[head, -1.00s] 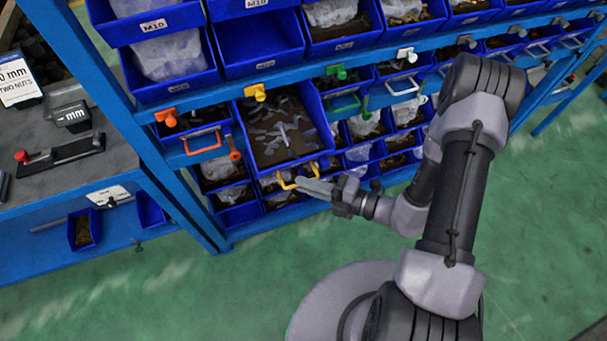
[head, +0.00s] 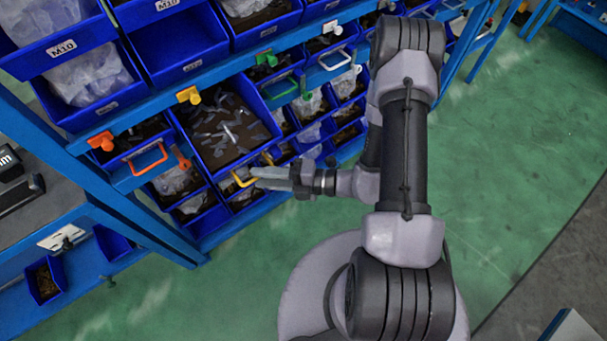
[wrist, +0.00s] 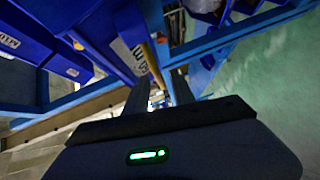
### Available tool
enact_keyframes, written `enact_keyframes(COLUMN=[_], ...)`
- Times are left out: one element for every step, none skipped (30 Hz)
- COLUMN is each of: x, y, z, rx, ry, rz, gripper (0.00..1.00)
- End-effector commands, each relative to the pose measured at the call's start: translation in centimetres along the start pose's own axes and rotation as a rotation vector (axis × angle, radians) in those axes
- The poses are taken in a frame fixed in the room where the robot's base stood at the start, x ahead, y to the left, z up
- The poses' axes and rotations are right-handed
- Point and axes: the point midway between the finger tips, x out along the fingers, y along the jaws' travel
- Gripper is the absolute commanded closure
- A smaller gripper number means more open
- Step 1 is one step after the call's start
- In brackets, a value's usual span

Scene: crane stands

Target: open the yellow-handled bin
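The yellow-handled bin (head: 222,125) is blue, holds grey metal pieces, and juts out from the rack beyond its neighbours. Its yellow handle (head: 243,178) is on the low front edge. My gripper (head: 257,178) is at the handle, its fingers pointing left toward the rack. In the wrist view the two fingers (wrist: 158,80) stand apart, with a yellow bar (wrist: 153,58) at or just beyond the tips, between them. The gripper looks open; whether a finger touches the handle is unclear. A yellow knob (head: 189,95) sits on the rail above the bin.
An orange-handled bin (head: 148,160) is to the left and a green-handled bin (head: 280,88) to the right, both pushed in. Open bins with M10 labels (head: 165,40) fill the shelf above. A blue rack post (head: 150,225) stands at left. Green floor (head: 520,150) is clear at right.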

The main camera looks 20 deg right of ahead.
Motion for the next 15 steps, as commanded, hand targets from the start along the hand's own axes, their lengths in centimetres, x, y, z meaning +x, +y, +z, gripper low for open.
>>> enact_keyframes(x=[-0.5, -1.0, -1.8, -2.6, -3.4, -4.7, -5.7, -6.7, -8.1, -9.1, -10.1, -11.4, -12.3, -13.1, -14.1], y=[0.1, 0.2, 0.2, 0.3, 0.3, 0.3, 0.4, 0.4, 0.4, 0.4, 0.4, 0.3, 0.3, 0.3, 0.2], z=[0.1, 0.1, 0.1, 0.2, 0.2, 0.2, 0.2, 0.2, 0.2, 0.1, 0.2, 0.1, 0.1, 0.1, 0.1], rx=[0.001, 0.001, 0.0, 0.001, 0.001, 0.0, -0.001, 0.0, -0.001, -0.001, -0.002, -0.002, -0.002, -0.002, -0.001], ry=[-0.004, -0.005, -0.006, -0.009, -0.009, -0.01, -0.01, -0.011, -0.011, -0.012, -0.011, -0.01, -0.009, -0.009, -0.008], rz=[0.001, 0.001, 0.001, 0.001, 0.001, 0.002, 0.001, 0.002, 0.001, 0.001, 0.001, 0.0, 0.0, 0.001, 0.0], gripper=[0.69, 0.69, 0.69, 0.69, 0.69, 0.69, 0.69, 0.69, 0.69, 0.69, 0.69, 0.69, 0.69, 0.69, 0.69])
